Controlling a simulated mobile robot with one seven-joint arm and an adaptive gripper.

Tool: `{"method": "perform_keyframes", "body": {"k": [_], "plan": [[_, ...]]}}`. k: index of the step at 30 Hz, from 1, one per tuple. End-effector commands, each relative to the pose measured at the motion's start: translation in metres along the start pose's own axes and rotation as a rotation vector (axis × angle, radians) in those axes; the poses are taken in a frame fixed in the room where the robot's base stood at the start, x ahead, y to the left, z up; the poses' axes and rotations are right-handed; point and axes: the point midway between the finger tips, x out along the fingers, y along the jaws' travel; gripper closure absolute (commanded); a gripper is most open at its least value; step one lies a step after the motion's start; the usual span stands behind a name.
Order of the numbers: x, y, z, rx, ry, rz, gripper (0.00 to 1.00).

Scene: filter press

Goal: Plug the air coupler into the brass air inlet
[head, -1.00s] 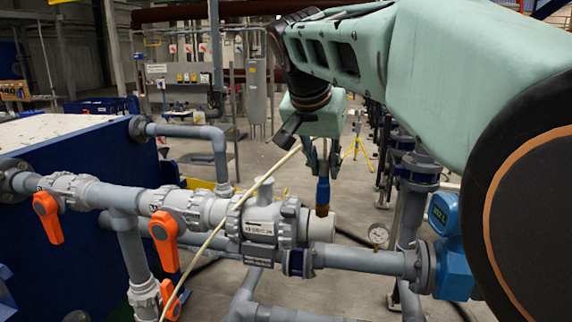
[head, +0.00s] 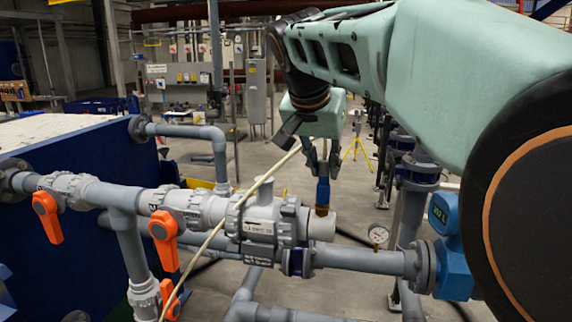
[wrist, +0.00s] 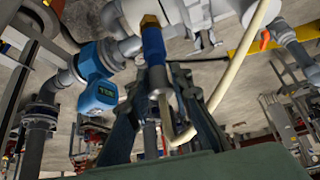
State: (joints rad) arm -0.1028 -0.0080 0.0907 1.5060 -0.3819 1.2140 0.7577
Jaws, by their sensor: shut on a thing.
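My gripper (head: 319,168) points down and is shut on the blue air coupler (head: 323,192), which hangs upright below the fingers. In the wrist view the coupler (wrist: 154,48) sits between the fingers, with a cream hose (wrist: 220,90) curving from its rear end. A small brass piece (head: 322,211) shows directly at the coupler's lower end, beside the open grey pipe end; it also shows in the wrist view (wrist: 150,20). I cannot tell whether this brass is the air inlet or the coupler's own tip, nor whether the two are joined.
A grey valve body (head: 262,222) with a short pipe stub stands just left of the coupler. The cream hose crosses in front of it. Orange valve handles (head: 47,217) are at left.

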Motion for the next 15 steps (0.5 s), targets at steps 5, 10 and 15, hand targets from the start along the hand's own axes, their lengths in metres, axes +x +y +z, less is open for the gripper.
{"method": "perform_keyframes", "body": {"k": [5, 10, 15], "plan": [[0.0037, 0.0, 0.0023, 0.0, 0.001, 0.0, 1.0], [0.0065, 0.0, 0.0042, 0.0, 0.001, 0.0, 1.0], [0.0094, 0.0001, 0.006, 0.0, 0.001, 0.0, 1.0]]}}
